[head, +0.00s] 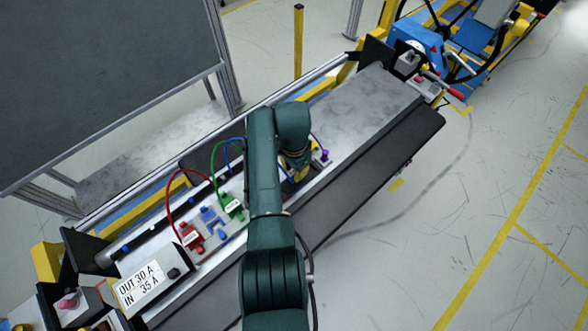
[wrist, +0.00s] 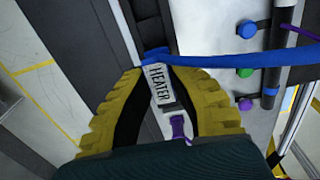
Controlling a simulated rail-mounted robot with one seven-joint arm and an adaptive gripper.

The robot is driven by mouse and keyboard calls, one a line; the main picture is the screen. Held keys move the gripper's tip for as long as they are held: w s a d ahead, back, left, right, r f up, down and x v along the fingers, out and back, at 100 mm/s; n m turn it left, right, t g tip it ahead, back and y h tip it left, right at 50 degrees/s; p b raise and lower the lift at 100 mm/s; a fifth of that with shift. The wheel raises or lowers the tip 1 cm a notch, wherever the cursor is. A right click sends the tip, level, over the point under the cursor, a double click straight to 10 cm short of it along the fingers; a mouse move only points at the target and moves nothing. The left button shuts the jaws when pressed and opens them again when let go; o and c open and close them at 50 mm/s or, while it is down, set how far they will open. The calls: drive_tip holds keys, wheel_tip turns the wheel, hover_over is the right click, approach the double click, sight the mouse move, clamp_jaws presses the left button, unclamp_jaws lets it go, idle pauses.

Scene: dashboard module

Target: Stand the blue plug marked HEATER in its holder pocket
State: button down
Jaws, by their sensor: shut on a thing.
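The blue plug marked HEATER (wrist: 157,85) is between the yellow, black-lined fingers of my gripper (wrist: 156,76), which is shut on it. Its white label faces the wrist camera, and its blue cable (wrist: 235,59) runs off to the right. A small purple part (wrist: 178,128) lies below the plug in the wrist view. In the head view, my arm hides the held plug and most of my gripper (head: 299,173). Small blue parts (head: 212,219) sit on the panel between the red plug (head: 190,236) and the green plug (head: 233,206); I cannot tell if they are the holder pocket.
Red and green cables arch over the left part of the panel. A purple plug (head: 322,156) stands right of my gripper. A display box (head: 143,285) sits at the panel's left end. The grey bench top (head: 370,105) at upper right is clear.

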drive_tip(key=shift+f, duration=0.1)
idle(0.3)
drive_tip(key=shift+f+b, duration=0.35)
drive_tip(key=shift+b, duration=0.1)
drive_tip(key=shift+f+b, duration=0.8)
drive_tip(key=shift+f, duration=0.1)
drive_tip(key=c, duration=1)
unclamp_jaws()
wheel_tip(320, 180, up, 12)
drive_tip(key=shift+r, duration=0.1)
